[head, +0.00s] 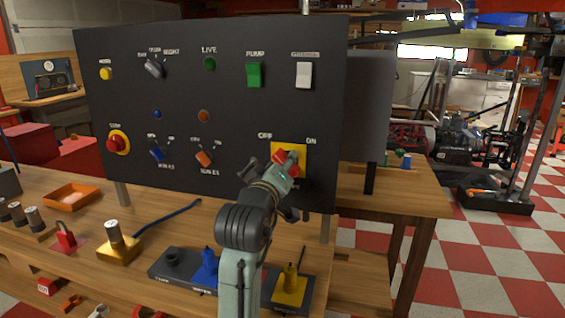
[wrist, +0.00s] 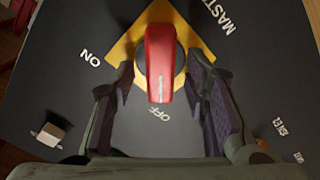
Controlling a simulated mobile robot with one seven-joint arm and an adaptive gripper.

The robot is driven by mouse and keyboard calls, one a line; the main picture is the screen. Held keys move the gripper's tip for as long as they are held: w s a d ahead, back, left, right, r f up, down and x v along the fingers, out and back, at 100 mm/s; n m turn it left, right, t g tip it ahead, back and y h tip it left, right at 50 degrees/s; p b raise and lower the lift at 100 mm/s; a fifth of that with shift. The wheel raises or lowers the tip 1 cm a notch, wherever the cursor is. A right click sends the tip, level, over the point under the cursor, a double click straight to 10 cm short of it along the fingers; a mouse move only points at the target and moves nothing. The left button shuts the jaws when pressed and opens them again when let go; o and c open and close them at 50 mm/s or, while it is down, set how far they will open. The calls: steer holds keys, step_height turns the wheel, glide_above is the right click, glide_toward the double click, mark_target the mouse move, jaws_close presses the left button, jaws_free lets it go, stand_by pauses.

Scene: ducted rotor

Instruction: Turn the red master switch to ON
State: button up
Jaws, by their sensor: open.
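The red master switch (head: 281,156) sits on a yellow plate (head: 298,149) at the lower right of the dark panel. In the wrist view, the red handle (wrist: 161,64) stands out from a yellow diamond-turned plate (wrist: 124,47). Its lower end points at the OFF label, and ON is printed to the left. My gripper (wrist: 160,82) is open, with one dark finger pad on each side of the handle. Gaps show between pads and handle. In the head view, my gripper (head: 288,166) is at the switch and hides part of it.
The dark panel (head: 180,110) carries other controls, including a green switch (head: 254,75), a white switch (head: 303,75) and a red stop button (head: 117,144). Below, the wooden bench (head: 180,215) holds a yellow-based block (head: 118,247) and a blue plug (head: 206,268).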

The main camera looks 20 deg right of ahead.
steer(key=shift+w+d, duration=0.1)
steer(key=shift+w, duration=0.05)
steer(key=shift+c, duration=0.2)
jaws_close()
stand_by(0.3)
